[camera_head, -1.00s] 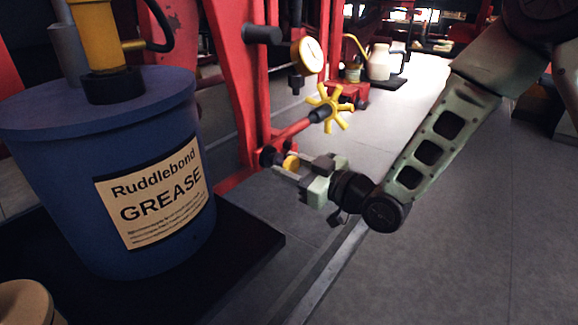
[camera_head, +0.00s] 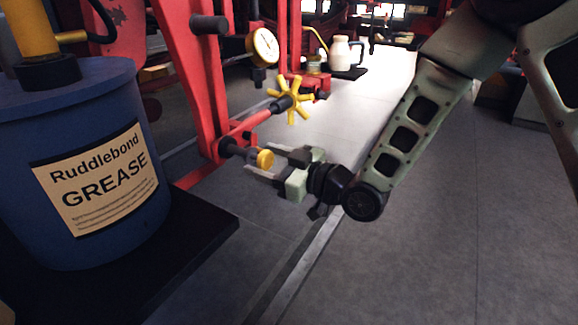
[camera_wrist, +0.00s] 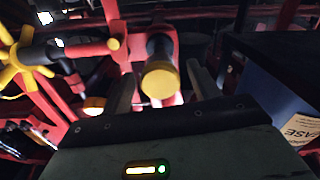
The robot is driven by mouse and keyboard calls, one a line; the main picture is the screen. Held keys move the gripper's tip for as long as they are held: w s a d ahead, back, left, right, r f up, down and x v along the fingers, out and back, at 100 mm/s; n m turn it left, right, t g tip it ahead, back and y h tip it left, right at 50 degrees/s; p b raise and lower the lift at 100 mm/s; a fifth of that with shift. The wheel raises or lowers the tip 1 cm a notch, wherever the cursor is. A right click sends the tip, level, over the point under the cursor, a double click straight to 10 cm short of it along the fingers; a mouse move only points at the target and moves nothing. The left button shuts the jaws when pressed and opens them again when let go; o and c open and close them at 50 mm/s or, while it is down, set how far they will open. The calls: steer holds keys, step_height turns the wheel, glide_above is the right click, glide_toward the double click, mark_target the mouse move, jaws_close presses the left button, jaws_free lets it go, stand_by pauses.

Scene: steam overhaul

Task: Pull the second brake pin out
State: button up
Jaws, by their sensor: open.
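A brake pin with a round yellow head (camera_head: 265,159) and a dark shaft sticks out of the red frame (camera_head: 203,95) near its lower end. In the wrist view the yellow head (camera_wrist: 160,80) faces the camera, in the gap between the two fingers. My gripper (camera_head: 263,165) is open, with its fingertips close around or beside the yellow head; I cannot tell if they touch it. The fingers also show in the wrist view (camera_wrist: 158,88), one on each side of the pin. Which brake pin this is, the frames do not tell.
A yellow star-shaped handwheel (camera_head: 290,101) is just above and behind my gripper, with a pressure gauge (camera_head: 262,47) higher up. A blue grease drum (camera_head: 84,160) stands on a dark platform (camera_head: 190,262) at left. The floor at right is clear.

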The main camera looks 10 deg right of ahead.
steer(key=shift+d, duration=0.1)
steer(key=p+v, duration=1.1)
steer(key=v, duration=0.6)
steer(key=shift+s+p, duration=0.2)
steer(key=shift+p, duration=0.1)
steer(key=shift+d, duration=0.1)
